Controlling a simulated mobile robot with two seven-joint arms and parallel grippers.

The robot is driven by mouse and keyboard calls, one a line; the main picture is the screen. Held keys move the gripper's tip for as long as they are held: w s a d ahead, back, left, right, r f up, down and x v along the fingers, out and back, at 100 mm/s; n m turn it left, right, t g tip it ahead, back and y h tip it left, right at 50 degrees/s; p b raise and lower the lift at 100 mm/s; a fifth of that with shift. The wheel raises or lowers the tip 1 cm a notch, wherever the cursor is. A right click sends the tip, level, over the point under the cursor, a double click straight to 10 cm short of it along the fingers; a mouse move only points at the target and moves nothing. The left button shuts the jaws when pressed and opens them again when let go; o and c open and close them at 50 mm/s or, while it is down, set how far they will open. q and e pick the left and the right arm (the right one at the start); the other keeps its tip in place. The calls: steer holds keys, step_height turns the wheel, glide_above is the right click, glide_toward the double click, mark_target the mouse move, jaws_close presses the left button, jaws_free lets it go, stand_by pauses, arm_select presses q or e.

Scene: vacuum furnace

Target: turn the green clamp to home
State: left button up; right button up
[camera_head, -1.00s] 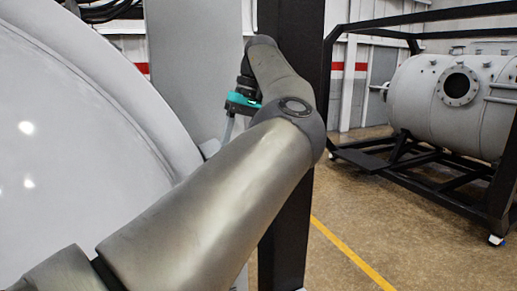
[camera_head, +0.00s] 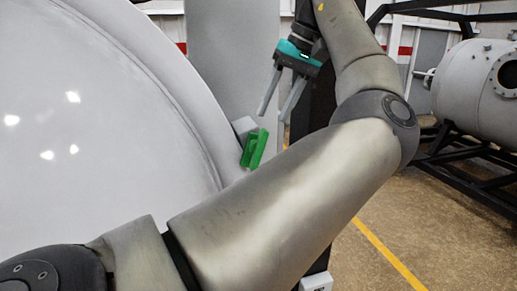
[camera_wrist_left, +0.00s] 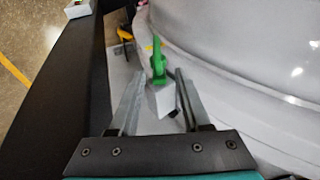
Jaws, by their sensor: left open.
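The green clamp (camera_head: 255,149) sits on a pale block at the right rim of the large white round door (camera_head: 110,120). In the left wrist view the green clamp (camera_wrist_left: 158,62) stands beyond the fingertips, roughly in line with the gap between them. My left gripper (camera_head: 276,115) is open and empty, with its two fingers pointing down toward the clamp from just above it. The open fingers also show in the left wrist view (camera_wrist_left: 159,72). The clamp's lower end is close to my left arm's edge in the head view. My right gripper is not in view.
A dark upright post (camera_wrist_left: 75,110) runs beside the gripper. A grey cylindrical vessel (camera_head: 475,90) in a black frame stands at the right. Between them is open floor (camera_head: 400,235) with a yellow line.

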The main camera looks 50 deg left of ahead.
mark_target(257, 150)
arm_select(q)
step_height(257, 150, up, 3)
steer(key=d+y, duration=0.1)
steer(key=d, duration=0.2)
steer(key=shift+t, duration=0.5)
steer(key=x, duration=1.5)
steer(key=shift+a+p, duration=0.35)
steer(key=shift+a, duration=0.1)
jaws_close()
